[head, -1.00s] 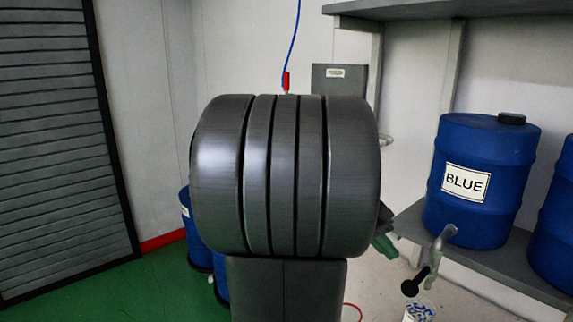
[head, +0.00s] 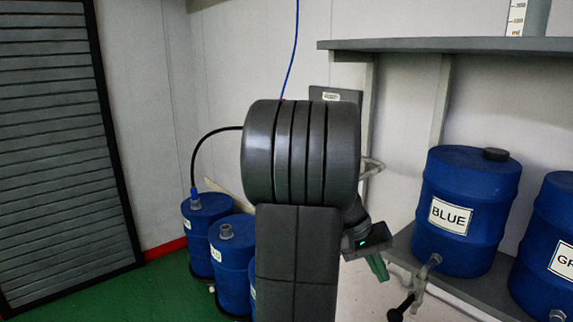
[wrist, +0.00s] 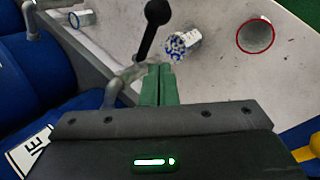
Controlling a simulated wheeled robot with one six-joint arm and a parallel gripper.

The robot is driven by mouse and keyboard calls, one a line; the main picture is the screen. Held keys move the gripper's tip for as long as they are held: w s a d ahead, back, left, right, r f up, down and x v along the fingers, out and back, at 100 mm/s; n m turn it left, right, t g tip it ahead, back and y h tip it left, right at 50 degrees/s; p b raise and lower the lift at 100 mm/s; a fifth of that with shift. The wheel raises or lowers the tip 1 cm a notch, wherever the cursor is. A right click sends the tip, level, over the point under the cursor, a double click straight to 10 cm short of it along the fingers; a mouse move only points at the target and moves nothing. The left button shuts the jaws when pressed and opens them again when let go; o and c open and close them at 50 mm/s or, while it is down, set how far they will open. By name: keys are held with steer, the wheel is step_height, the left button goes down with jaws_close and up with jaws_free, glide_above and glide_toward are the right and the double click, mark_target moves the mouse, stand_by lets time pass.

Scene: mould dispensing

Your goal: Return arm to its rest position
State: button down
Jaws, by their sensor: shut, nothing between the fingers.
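My gripper (head: 380,270) shows in the head view to the right of my arm's dark links, left of the blue barrel's tap. Its green fingers (wrist: 159,84) are together and empty in the wrist view. They point towards a tap handle with a black ball end (wrist: 157,12), apart from it as far as I can tell. The barrel labelled BLUE (head: 466,205) stands on a grey shelf (head: 475,292). A cup with blue specks (wrist: 181,46) and a red-rimmed cup (wrist: 255,36) show beyond the fingers.
Another blue barrel (head: 545,240) stands at the right edge. Smaller blue drums (head: 208,228) stand on the green floor (head: 150,290) at left, one with a black hose. An upper shelf (head: 450,44) juts from the wall. Open floor lies at lower left.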

steer(key=v, duration=0.4)
steer(key=shift+a, duration=0.15)
steer(key=shift+f, duration=0.1)
